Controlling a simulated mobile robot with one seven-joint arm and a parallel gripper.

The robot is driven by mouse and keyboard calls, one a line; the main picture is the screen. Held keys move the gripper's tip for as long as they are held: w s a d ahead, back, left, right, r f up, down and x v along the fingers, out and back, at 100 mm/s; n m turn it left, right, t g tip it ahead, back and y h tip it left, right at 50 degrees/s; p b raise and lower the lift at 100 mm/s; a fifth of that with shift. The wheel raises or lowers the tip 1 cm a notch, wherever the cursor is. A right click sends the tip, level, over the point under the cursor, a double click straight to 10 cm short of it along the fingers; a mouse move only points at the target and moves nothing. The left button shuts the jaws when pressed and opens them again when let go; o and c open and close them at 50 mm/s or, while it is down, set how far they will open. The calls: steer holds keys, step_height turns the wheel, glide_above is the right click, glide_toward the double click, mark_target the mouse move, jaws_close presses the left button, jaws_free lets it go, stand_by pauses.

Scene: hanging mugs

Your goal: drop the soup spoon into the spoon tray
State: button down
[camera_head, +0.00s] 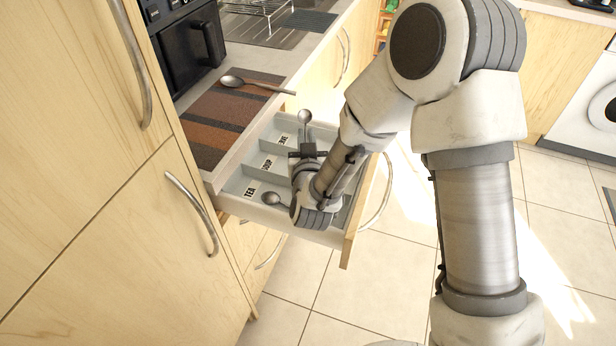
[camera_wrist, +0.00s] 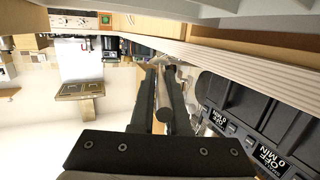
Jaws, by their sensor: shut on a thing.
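My gripper (camera_head: 308,152) is over the open drawer, shut on a metal spoon, which I take for the soup spoon (camera_head: 304,118). Its bowl sticks out beyond the fingers, toward the drawer's back. In the wrist view, the spoon's handle (camera_wrist: 165,100) lies between the two dark fingers (camera_wrist: 166,80). The spoon tray (camera_head: 230,187) is the grey divided insert in the drawer. Its compartments carry labels: TEA, SOUP and a third I cannot read surely. The spoon appears above the tray; whether it touches is unclear. My wrist hides part of the tray.
A small spoon (camera_head: 271,198) lies in the TEA compartment. A larger spoon (camera_head: 258,86) lies on the striped mat (camera_head: 213,118) on the counter above. A black appliance (camera_head: 187,40) stands behind the mat. The drawer front (camera_head: 358,215) stands out over the tiled floor.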

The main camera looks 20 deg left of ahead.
steer(key=shift+f+b, duration=0.45)
steer(key=shift+f, duration=0.75)
steer(key=c, duration=0.8)
jaws_free()
step_height(320, 180, up, 5)
steer(key=shift+f+p, duration=0.15)
steer(key=shift+p, duration=0.45)
steer(key=d+r, duration=0.2)
steer(key=d, duration=0.2)
steer(key=d+r, duration=0.2)
steer(key=d, duration=0.1)
steer(key=d+r+p, duration=0.1)
steer(key=d+r, duration=0.1)
steer(key=d, duration=0.2)
steer(key=shift+w+d+r, duration=0.15)
steer(key=shift+d, duration=0.2)
